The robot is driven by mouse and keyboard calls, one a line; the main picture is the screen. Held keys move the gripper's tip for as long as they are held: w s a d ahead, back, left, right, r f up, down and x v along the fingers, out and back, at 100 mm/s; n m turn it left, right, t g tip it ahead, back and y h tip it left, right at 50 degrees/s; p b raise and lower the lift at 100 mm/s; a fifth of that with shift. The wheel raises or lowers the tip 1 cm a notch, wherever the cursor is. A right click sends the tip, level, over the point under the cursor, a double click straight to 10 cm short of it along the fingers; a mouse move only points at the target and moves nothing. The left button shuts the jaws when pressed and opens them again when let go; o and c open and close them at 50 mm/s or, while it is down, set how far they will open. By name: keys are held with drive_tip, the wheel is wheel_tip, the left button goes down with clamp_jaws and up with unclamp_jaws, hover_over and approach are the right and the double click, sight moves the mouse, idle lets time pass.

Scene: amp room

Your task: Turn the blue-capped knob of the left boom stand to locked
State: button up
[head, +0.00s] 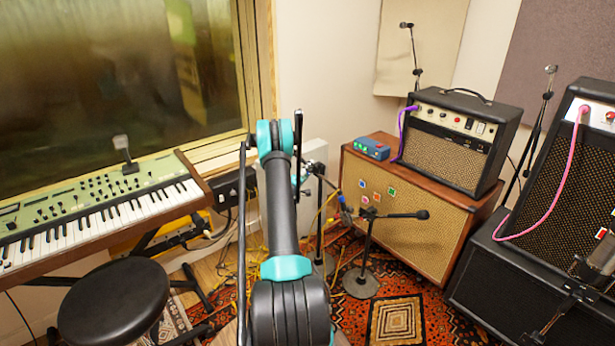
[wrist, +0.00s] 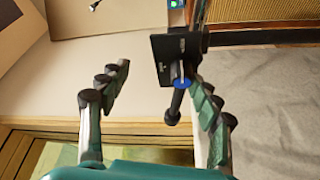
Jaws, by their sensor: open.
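In the wrist view, a blue-capped knob (wrist: 182,83) with a short black lever (wrist: 177,103) sits on a dark clamp plate (wrist: 163,52). The lever points down in the picture. Small marks on the plate are too small to read. My gripper (wrist: 158,77) is open, one finger on each side of the knob in the picture. The knob appears closer to the right finger; I cannot tell whether they touch. In the head view, my arm covers much of the left boom stand (head: 319,168), and the knob cannot be made out there.
Another boom stand (head: 364,245) is close by on the right. A wooden speaker cabinet (head: 425,222) carries an amp (head: 458,140) and a blue box (head: 371,149). A keyboard (head: 95,222) and black stool (head: 114,300) are at left. Patterned rug (head: 395,320) shows in front.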

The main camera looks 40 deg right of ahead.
drive_tip(key=o, duration=0.8)
drive_tip(key=r, duration=0.4)
drive_tip(key=shift+w+d+r, duration=0.1)
drive_tip(key=shift+w+r, duration=0.05)
drive_tip(key=shift+w, duration=0.15)
drive_tip(key=shift+w+r, duration=0.25)
drive_tip(key=shift+r, duration=0.4)
drive_tip(key=r, duration=0.1)
drive_tip(key=s+a+r, duration=0.1)
drive_tip(key=shift+a+r, duration=0.1)
drive_tip(key=shift+r, duration=0.25)
drive_tip(key=c, duration=0.7)
drive_tip(key=shift+w+d+f, duration=0.2)
drive_tip(key=shift+f, duration=0.3)
drive_tip(key=shift+c, duration=0.5)
drive_tip(key=shift+s+d+r, duration=0.1)
drive_tip(key=shift+s, duration=0.05)
